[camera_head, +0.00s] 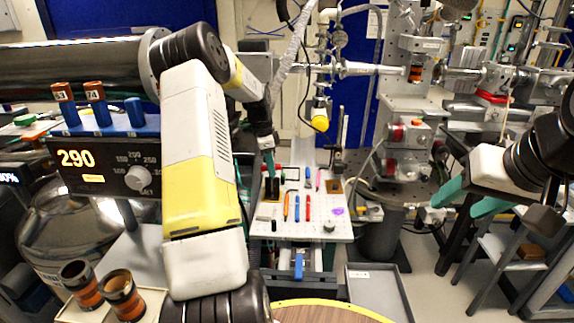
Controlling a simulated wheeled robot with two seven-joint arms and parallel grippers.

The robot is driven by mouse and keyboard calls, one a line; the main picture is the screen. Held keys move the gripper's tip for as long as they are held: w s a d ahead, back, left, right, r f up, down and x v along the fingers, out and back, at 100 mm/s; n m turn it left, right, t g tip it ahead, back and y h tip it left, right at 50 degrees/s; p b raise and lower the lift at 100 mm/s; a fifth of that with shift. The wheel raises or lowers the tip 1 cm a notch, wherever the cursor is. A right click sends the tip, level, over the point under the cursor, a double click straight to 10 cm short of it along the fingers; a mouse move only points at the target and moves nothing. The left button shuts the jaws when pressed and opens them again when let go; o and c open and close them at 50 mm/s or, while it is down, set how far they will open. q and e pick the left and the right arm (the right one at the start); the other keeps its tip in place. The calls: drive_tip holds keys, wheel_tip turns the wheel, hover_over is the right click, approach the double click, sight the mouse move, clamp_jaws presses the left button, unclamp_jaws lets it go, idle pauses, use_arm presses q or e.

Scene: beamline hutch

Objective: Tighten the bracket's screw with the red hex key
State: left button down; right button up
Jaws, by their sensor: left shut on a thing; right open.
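My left gripper (268,168) points down over the left of the white perforated board (331,231), its teal fingers shut. A small red piece (281,168) shows at the fingers and looks like part of the red hex key; most of it is hidden or too small to make out. A dark block (272,188) is right at the fingertips. An upright post with a dark clamp-like part (338,162), perhaps the bracket, stands at the board's back right; its screw cannot be made out. My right gripper (462,200) is open and empty at the right, away from the board.
Orange, blue and red pen-like tools (308,207) lie mid-board, with a purple piece (337,211) and a small knob (329,226) to their right. A grey tray (374,290) is on the lower right. Beamline equipment (405,140) stands behind.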

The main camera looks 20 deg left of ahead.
use_arm(q)
drive_tip(key=shift+r, duration=1.4)
